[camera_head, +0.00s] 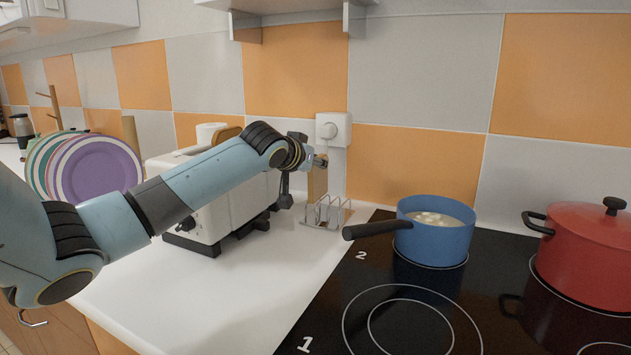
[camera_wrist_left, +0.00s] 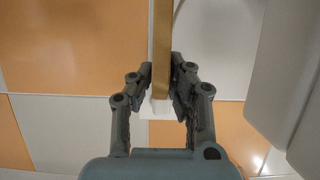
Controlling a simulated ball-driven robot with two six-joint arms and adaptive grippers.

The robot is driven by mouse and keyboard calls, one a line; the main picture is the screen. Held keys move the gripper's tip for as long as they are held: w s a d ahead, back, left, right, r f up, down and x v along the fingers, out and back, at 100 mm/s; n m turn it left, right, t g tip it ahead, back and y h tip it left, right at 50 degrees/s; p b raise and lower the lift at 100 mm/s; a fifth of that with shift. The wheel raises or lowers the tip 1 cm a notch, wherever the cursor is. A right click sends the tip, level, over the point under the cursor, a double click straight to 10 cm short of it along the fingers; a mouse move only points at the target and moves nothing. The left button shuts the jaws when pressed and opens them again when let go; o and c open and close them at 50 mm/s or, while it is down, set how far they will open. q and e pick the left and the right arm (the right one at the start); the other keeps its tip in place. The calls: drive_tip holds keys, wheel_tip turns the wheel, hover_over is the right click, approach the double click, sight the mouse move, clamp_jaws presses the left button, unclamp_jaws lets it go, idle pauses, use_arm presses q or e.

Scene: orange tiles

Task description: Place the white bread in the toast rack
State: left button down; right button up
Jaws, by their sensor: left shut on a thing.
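My left gripper (camera_head: 318,162) is shut on a slice of bread (camera_head: 317,182), which hangs upright below it. In the left wrist view the slice (camera_wrist_left: 162,50) shows nearly edge-on, with a tan crust, between the two fingers (camera_wrist_left: 160,88). I take it to be the white bread; its face is mostly hidden. The metal toast rack (camera_head: 328,211) stands on the white counter, just below the slice. I cannot tell whether the slice's lower edge is above the rack or inside it. My right gripper is not in view.
A white toaster (camera_head: 205,229) stands left of the rack, partly behind my left arm. A blue pot (camera_head: 436,240) on the black hob points its handle toward the rack. A red pot (camera_head: 587,258) is further right. A wall socket (camera_head: 333,130) is close behind the gripper.

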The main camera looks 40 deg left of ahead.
sight(315, 181)
use_arm(q)
wheel_tip(315, 181, down, 3)
drive_tip(key=shift+f, duration=0.65)
drive_tip(key=c, duration=1.3)
unclamp_jaws()
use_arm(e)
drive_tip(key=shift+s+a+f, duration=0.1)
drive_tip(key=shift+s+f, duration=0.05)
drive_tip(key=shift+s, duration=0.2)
